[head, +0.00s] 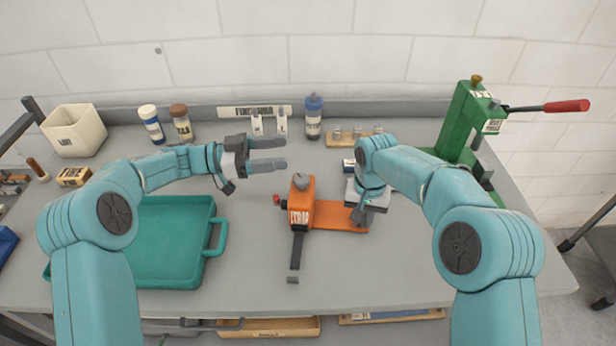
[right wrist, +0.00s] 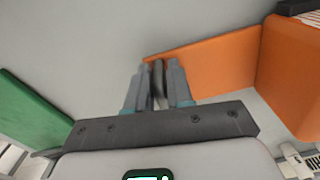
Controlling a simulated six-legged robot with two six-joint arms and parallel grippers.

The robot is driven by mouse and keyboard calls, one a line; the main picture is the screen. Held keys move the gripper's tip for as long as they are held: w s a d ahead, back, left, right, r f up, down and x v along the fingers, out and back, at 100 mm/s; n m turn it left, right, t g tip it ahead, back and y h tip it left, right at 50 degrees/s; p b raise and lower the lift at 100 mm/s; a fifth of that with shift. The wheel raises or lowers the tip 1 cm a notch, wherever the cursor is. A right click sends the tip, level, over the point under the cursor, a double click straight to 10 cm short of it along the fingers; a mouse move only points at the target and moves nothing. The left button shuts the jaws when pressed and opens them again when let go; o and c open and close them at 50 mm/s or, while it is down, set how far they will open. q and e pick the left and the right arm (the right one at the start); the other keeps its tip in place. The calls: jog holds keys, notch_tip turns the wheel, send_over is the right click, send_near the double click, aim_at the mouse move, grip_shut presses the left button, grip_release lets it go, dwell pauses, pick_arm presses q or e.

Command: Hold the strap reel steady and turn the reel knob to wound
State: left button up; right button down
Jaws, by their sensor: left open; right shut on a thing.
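The strap reel (head: 302,205) is an orange block on the grey table, with a partly hidden label on its front. The reel knob (head: 301,182) is grey and sits on top. A dark strap (head: 297,250) runs from the reel toward the table's front. A flat orange plate (head: 335,216) extends right from the block; it also shows in the right wrist view (right wrist: 215,62). My right gripper (right wrist: 157,66) is shut on a dark upright piece at the plate's end. My left gripper (head: 286,153) is open and empty, behind and slightly left of the knob, apart from it.
A teal tray (head: 160,285) lies on the left. Bottles and a white bin (head: 75,130) stand at the back left, a blue-capped bottle (head: 313,117) at the back middle. A green press (head: 462,125) with a red-handled lever stands at the back right.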

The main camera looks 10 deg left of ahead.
pick_arm(q)
jog(key=s, duration=0.2)
jog(key=n+t, duration=0.1)
send_near(304, 179)
jog(key=d, duration=0.2)
jog(key=w+d+r, duration=0.1)
jog(key=shift+w+d+y, duration=0.1)
jog(key=shift+d+y, duration=0.2)
jog(key=shift+y, duration=0.1)
jog(key=x, duration=0.6)
jog(key=shift+f, duration=0.25)
jog(key=shift+w+d, duration=0.2)
jog(key=shift+d, duration=0.45)
jog(key=c, duration=0.9)
jog(key=shift+g, duration=0.3)
jog(key=shift+c, duration=0.3)
